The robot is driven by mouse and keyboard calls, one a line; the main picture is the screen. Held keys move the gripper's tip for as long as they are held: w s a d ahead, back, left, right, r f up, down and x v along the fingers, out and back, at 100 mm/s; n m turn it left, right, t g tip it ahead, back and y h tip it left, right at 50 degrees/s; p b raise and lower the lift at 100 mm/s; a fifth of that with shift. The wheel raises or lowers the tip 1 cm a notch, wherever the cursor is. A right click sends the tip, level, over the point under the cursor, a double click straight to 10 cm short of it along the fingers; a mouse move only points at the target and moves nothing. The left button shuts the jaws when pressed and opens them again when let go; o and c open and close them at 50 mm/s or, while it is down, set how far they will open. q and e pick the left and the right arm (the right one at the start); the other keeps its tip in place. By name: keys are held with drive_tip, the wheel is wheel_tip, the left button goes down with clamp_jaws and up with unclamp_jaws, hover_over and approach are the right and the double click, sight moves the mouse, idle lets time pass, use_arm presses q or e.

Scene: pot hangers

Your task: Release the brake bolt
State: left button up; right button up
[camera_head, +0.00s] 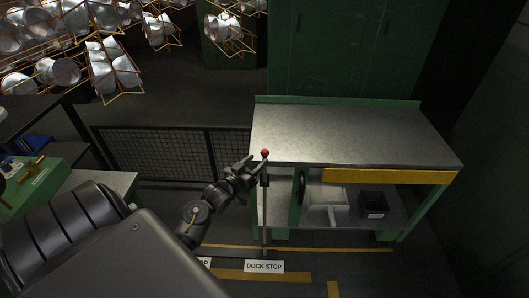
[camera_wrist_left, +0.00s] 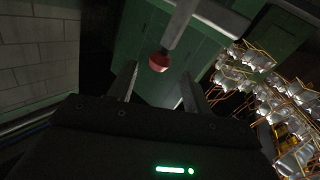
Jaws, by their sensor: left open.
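A red ball knob (camera_head: 265,153) sits at the top of a thin dark upright post (camera_head: 265,225), which stands on the floor behind the "DOCK STOP" label (camera_head: 264,267). I take this to be the brake bolt's handle. My left gripper (camera_head: 252,164) is open just left of the knob. In the left wrist view the red knob (camera_wrist_left: 158,63) shows between or just beyond the open fingertips (camera_wrist_left: 159,72), with a grey bar above it. I cannot tell whether the fingers touch it. My right gripper is not in view.
A green workbench (camera_head: 350,134) with a yellow front strip stands just right of the post. A mesh fence (camera_head: 160,155) stands behind my left arm. Orange wire hangers with silver pots (camera_head: 110,65) hang at upper left. A green box (camera_head: 35,185) is on the left.

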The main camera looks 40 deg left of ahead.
sight(265, 153)
use_arm(q)
drive_tip(key=w, duration=0.6)
drive_tip(key=shift+a, duration=0.2)
drive_tip(key=shift+c, duration=0.2)
